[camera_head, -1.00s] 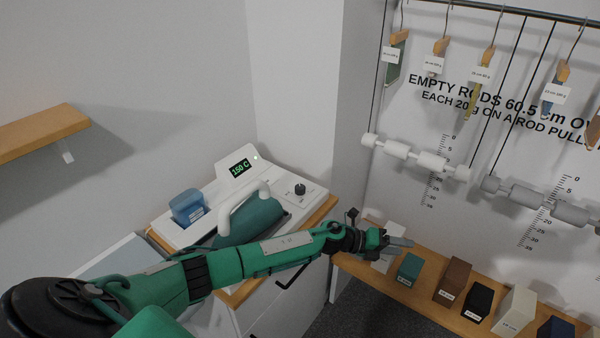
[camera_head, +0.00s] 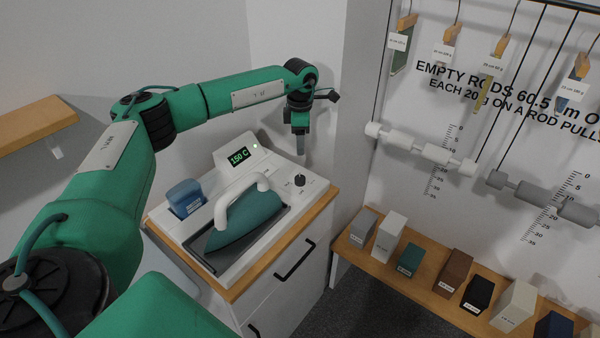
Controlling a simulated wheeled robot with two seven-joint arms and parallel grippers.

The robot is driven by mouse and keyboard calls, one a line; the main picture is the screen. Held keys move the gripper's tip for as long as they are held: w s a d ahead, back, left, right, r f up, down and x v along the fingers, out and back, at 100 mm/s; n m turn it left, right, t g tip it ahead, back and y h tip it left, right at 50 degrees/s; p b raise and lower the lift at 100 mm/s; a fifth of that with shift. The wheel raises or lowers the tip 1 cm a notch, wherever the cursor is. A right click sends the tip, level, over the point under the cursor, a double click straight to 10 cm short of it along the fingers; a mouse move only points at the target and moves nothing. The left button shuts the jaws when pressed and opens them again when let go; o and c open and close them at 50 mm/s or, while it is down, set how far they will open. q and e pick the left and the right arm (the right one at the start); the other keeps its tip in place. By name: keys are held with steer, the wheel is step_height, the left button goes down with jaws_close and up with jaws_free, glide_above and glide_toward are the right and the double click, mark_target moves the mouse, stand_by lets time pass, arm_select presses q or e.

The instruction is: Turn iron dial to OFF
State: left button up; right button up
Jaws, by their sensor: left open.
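The iron station (camera_head: 312,189) is a white panel on a wood-topped cabinet. Its black dial (camera_head: 299,180) stands at the right of the panel. The display (camera_head: 239,157) reads 150 C, with a green light beside it. The teal iron (camera_head: 248,217) with a white handle rests on the station. My left gripper (camera_head: 301,150) points down above the dial, its fingertips seemingly just over or behind it; I cannot tell whether they touch. It is open, and nothing shows between its fingers. The dial's pointer is too small to read. My right gripper is not in view.
A blue container (camera_head: 186,197) sits left of the iron. A wooden shelf (camera_head: 400,275) with several labelled blocks is at the right, below hanging rods (camera_head: 420,150). A wall corner stands just right of my left gripper. Another shelf (camera_head: 35,125) is at far left.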

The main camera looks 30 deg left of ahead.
mark_target(300, 177)
arm_select(q)
step_height(300, 177, down, 12)
steer(key=p, duration=0.4)
steer(key=shift+f, duration=0.85)
steer(key=c, duration=1)
